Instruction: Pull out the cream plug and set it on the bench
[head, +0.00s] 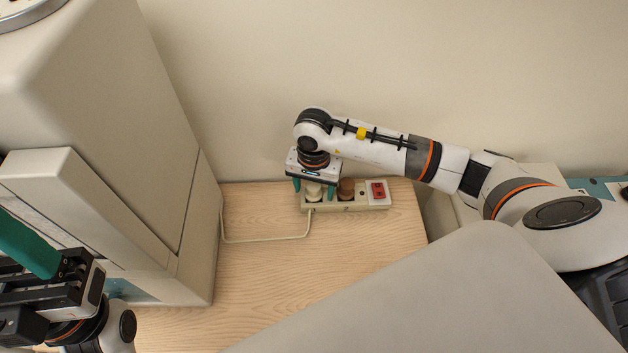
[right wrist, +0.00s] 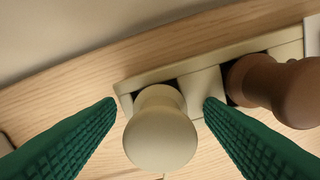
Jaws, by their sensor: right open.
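The cream plug (head: 314,194) (right wrist: 160,135) has a rounded knob and sits in the left socket of a cream power strip (head: 343,206) (right wrist: 204,82) on the wooden bench (head: 290,280). My right gripper (head: 314,187) (right wrist: 160,104) points down over it, open. In the right wrist view its two green ribbed fingers stand on either side of the plug, with gaps showing between each finger and the knob. My left gripper (head: 30,247) is at the lower left of the head view, away from the strip; one green finger shows clearly.
A brown plug (head: 346,187) (right wrist: 280,88) sits right of the cream one, close to the right finger. A red switch (head: 378,190) is at the strip's right end. A cream cable (head: 262,240) runs left. A big beige cabinet (head: 110,130) stands left; bench in front is clear.

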